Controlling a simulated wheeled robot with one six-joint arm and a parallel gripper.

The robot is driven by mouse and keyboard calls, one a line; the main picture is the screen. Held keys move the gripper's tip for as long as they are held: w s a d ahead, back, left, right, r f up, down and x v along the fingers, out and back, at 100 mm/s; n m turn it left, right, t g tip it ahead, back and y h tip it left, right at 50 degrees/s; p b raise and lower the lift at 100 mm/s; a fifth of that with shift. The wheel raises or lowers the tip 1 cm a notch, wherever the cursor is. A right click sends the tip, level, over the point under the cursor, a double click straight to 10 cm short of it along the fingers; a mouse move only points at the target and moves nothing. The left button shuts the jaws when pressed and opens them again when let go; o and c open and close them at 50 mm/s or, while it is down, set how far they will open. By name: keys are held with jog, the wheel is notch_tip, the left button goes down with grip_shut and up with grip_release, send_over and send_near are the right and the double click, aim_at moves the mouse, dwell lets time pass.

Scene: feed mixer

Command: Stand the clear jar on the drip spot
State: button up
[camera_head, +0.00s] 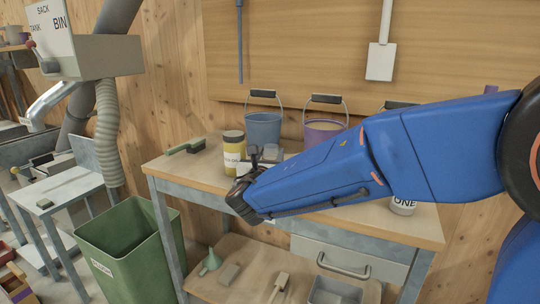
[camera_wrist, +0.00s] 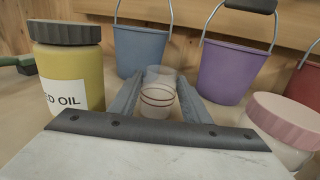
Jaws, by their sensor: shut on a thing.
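The clear jar (camera_wrist: 158,95), see-through with dark red rings around it, stands upright between the two fingers of my gripper (camera_wrist: 158,104) in the wrist view. My gripper is shut on it, a finger at each side. In the head view my gripper (camera_head: 258,164) is over the left part of the workbench, right of the yellow feed oil jar (camera_head: 234,152). I cannot tell whether the clear jar touches the bench top. I cannot make out the drip spot in either view; my arm hides part of the bench.
The feed oil jar is close on the left in the wrist view, and a pink-lidded jar (camera_wrist: 284,127) is close on the right. A blue bucket (camera_wrist: 140,50) and a purple bucket (camera_wrist: 232,62) stand behind. A green brush (camera_head: 185,147) lies at the bench's left end.

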jog(key=shift+f, duration=0.15)
jog(key=o, duration=1.1)
